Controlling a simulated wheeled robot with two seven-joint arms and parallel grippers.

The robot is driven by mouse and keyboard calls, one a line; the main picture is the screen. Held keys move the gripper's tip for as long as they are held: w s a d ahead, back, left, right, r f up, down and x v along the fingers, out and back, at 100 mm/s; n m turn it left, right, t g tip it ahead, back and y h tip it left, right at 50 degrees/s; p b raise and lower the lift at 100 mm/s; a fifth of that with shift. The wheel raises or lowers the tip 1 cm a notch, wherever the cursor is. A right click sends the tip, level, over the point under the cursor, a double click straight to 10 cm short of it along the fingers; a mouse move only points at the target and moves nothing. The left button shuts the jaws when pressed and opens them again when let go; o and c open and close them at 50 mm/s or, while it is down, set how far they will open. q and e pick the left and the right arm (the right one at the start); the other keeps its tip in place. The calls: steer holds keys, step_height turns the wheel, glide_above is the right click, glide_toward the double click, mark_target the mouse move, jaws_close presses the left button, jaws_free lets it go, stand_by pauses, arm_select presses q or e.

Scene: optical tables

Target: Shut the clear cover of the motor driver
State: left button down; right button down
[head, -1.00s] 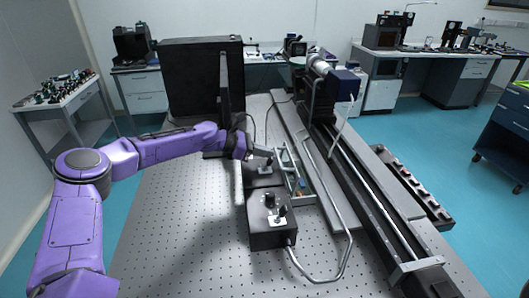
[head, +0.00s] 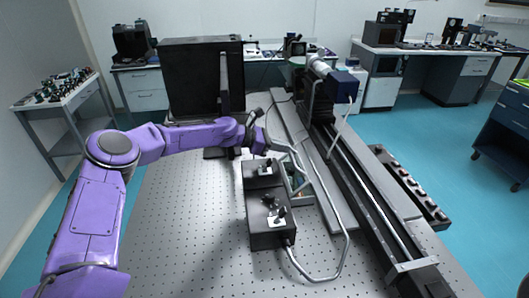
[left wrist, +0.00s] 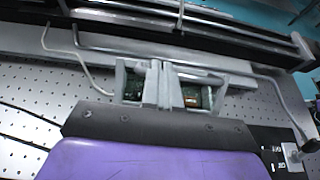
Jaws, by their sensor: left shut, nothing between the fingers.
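The motor driver (head: 298,182) sits on the optical table beside the black switch box, partly hidden by my left gripper and a bent grey tube. Its green board (left wrist: 192,97) shows in the left wrist view on either side of my fingers. I cannot make out the clear cover or its angle. My left gripper (head: 279,149) is over the far end of the driver, shut and empty. Its closed fingers (left wrist: 164,84) point at the driver in the left wrist view; whether they touch it is unclear. My right gripper is not in view.
A black box (head: 267,218) with switches stands just left of the driver. A long rail stage (head: 372,200) runs along the right, with a bent grey tube (head: 345,255) in front. A tall black panel (head: 190,80) stands behind my arm. The perforated table (head: 190,230) is clear at front left.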

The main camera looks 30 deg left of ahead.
mark_target(294, 147)
arm_select(q)
steer(key=x, duration=0.4)
steer(key=shift+w+d+r+b, duration=0.2)
steer(key=shift+r+b, duration=0.1)
steer(key=shift+b, duration=0.1)
steer(key=x, duration=0.2)
steer(key=shift+w+d+f, duration=0.1)
steer(key=shift+w+d, duration=0.05)
steer(key=shift+d, duration=0.1)
steer(key=shift+a, duration=0.1)
stand_by(0.7)
